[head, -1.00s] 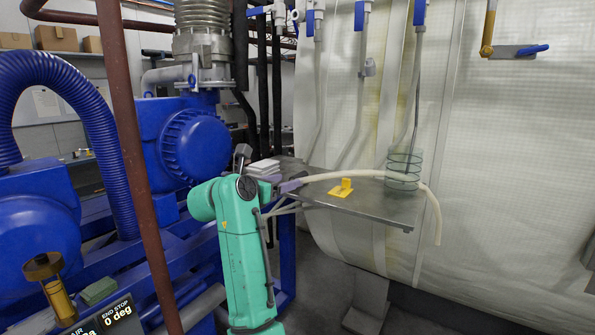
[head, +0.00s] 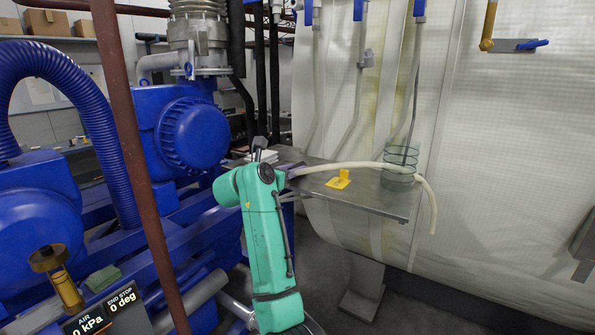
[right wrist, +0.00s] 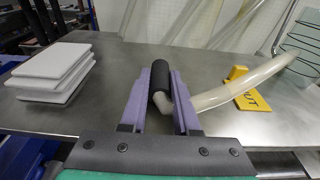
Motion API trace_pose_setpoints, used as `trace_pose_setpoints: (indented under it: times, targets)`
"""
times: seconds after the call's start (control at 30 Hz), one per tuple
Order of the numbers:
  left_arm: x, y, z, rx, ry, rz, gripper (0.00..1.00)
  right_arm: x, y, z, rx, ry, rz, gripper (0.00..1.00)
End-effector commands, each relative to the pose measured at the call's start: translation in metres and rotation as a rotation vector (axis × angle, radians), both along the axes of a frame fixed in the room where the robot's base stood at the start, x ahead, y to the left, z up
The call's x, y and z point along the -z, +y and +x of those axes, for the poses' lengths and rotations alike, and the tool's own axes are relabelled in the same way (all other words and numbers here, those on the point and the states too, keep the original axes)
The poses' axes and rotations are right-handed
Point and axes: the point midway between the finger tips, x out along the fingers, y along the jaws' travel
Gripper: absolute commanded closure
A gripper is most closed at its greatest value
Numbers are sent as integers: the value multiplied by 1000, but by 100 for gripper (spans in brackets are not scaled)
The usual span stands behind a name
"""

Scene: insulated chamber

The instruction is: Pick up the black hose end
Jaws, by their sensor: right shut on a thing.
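The black hose end (right wrist: 160,77) is a short dark sleeve on a pale cream hose (right wrist: 232,88). My right gripper (right wrist: 162,85) has purple fingers, one on each side of the sleeve, shut on it above the steel table. In the head view, the right gripper (head: 291,173) is small and partly hidden behind my green arm, and the black end cannot be made out there. The hose (head: 345,166) runs right from the gripper, passes at the glass coil (head: 400,163) and hangs down past the table's right edge. My left gripper is not in view.
The steel table (head: 375,198) holds a yellow tag (head: 338,181) and a stack of white blocks (right wrist: 52,70) left of the gripper. Blue pumps (head: 190,135) and a brown upright pipe (head: 135,160) stand to the left. A pale quilted wall (head: 520,150) rises behind.

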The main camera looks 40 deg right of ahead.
Motion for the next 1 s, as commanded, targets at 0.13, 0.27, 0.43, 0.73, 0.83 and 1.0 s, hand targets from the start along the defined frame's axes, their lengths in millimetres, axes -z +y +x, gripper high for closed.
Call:
trace_pose_setpoints:
  times: [0.13, 0.27, 0.43, 0.73, 0.83, 1.0]
  targets:
    - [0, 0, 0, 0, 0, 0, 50, 0, 0, 0, 0, 0, 0, 100]
    - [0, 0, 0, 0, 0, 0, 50, 0, 0, 0, 0, 0, 0, 100]
    - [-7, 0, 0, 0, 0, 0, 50, -11, 0, 0, -1, -2, 1, 100]
    - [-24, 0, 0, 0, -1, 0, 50, -42, 0, 0, 0, -1, 0, 100]
    - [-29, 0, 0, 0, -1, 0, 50, -50, 0, 0, -1, -1, 1, 100]
    - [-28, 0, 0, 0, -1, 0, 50, -50, 0, 0, 0, 1, 0, 100]
